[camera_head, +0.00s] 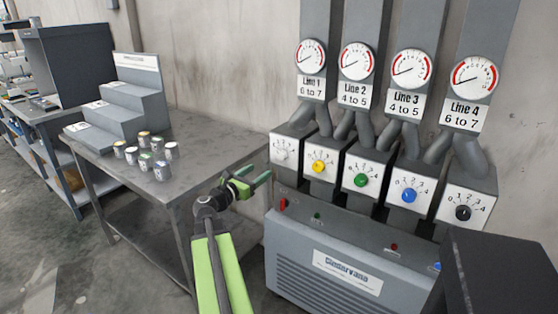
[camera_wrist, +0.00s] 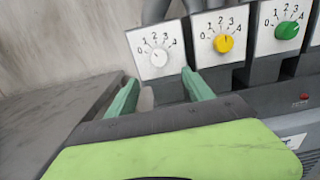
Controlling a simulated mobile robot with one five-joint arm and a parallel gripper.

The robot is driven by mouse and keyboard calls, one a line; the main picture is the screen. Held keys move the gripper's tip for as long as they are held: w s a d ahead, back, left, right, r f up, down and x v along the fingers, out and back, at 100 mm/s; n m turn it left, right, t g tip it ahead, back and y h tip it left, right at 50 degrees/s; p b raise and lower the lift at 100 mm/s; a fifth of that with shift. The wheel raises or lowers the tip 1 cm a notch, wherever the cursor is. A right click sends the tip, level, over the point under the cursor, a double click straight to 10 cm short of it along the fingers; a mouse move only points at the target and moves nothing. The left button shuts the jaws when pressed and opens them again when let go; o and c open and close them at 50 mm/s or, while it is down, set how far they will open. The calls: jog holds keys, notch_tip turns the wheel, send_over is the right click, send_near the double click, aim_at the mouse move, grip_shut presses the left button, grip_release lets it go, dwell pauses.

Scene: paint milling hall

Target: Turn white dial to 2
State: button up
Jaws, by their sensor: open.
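The white dial (camera_head: 283,154) is on the leftmost square white plate of the machine. In the wrist view the white dial (camera_wrist: 158,57) sits on its plate with a scale from 0 to 4 around it; I cannot tell its pointer's setting for sure. My gripper (camera_head: 256,177) is open and empty, in front of the machine's left end. In the wrist view my gripper (camera_wrist: 158,80) has its two green fingers spread, with the white dial ahead, between and just above the fingertips. The fingers do not appear to touch it.
Right of it are yellow (camera_head: 319,166), green (camera_head: 361,180), blue (camera_head: 409,195) and black (camera_head: 463,212) dials. Gauges with line labels hang above. A metal table (camera_head: 205,160) with small cans (camera_head: 145,160) stands left. A dark box (camera_head: 500,275) fills the lower right.

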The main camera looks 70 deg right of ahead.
aim_at(280, 157)
jog(key=x, duration=1.3)
jog(key=shift+d, duration=0.2)
grip_shut()
